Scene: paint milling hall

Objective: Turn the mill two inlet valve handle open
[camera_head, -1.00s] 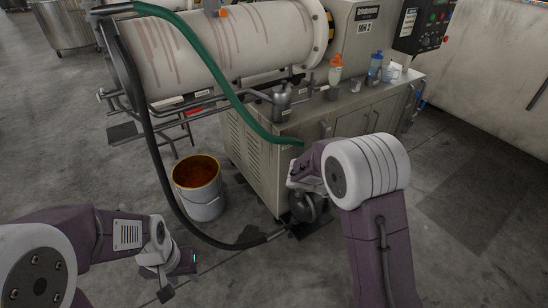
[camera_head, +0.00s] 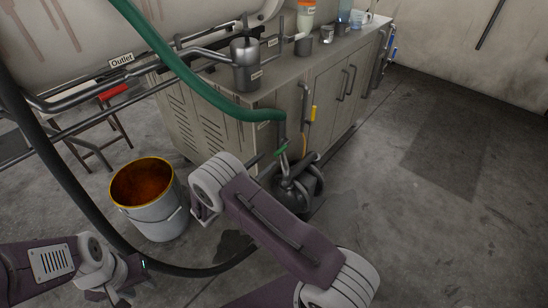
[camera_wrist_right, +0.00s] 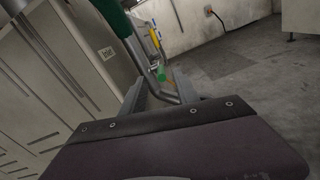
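The mill two pipework stands at the right end of the grey cabinet (camera_head: 205,105), where the green hose (camera_head: 185,75) meets a metal pipe. A green handle (camera_head: 281,150) sits low on that pipe, and a yellow handle (camera_head: 312,113) sits on a pipe just right of it. I cannot tell which is the inlet handle. In the right wrist view the green handle (camera_wrist_right: 161,74) and yellow handle (camera_wrist_right: 155,39) lie beyond my right gripper (camera_wrist_right: 160,88). Its fingers are apart, with a bent pipe between or behind them. My left gripper (camera_head: 125,283) is low at left, its fingers unclear.
A dark pump (camera_head: 298,188) stands on the floor by the cabinet. A bucket of brown paint (camera_head: 160,222) and a black hose (camera_head: 75,185) are at left. A red handle (camera_head: 113,92) is under the outlet pipe. Floor at right is free.

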